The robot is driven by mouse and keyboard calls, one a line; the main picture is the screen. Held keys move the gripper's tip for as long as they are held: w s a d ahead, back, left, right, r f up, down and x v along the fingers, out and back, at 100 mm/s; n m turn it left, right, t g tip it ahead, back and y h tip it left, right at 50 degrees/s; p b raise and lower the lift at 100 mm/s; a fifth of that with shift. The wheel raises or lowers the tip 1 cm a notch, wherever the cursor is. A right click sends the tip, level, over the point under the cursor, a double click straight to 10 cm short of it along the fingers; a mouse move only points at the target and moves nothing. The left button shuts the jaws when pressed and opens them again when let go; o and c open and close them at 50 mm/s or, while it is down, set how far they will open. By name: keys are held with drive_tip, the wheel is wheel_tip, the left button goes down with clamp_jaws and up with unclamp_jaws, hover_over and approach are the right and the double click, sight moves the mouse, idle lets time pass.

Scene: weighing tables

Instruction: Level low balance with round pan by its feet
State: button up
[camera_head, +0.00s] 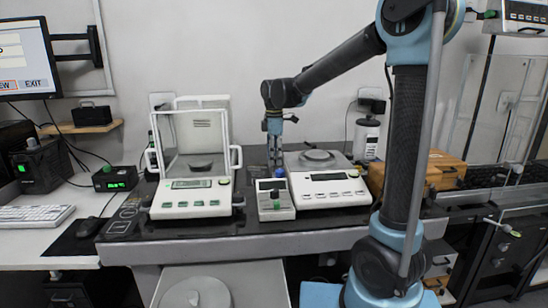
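The low balance (330,190) is white, with a dark display and a row of buttons on its sloped front. Its round grey pan (318,156) sits on top and is bare. Its feet and any level bubble are too small or hidden to make out. My gripper (275,160) points down at the balance's back left corner, in the gap beside the taller balance. The fingertips are small and partly merge with things behind, so their opening and any contact are unclear.
A taller balance with a clear draft shield (193,196) stands left. A small grey box (276,205) and a blue round thing (279,172) are near my gripper. The dark table (255,228) has little free room.

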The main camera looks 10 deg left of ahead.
drive_tip(key=c, duration=0.8)
drive_tip(key=shift+m, duration=0.3)
drive_tip(key=shift+m, duration=1.1)
drive_tip(key=shift+w, duration=0.1)
drive_tip(key=o, duration=1.1)
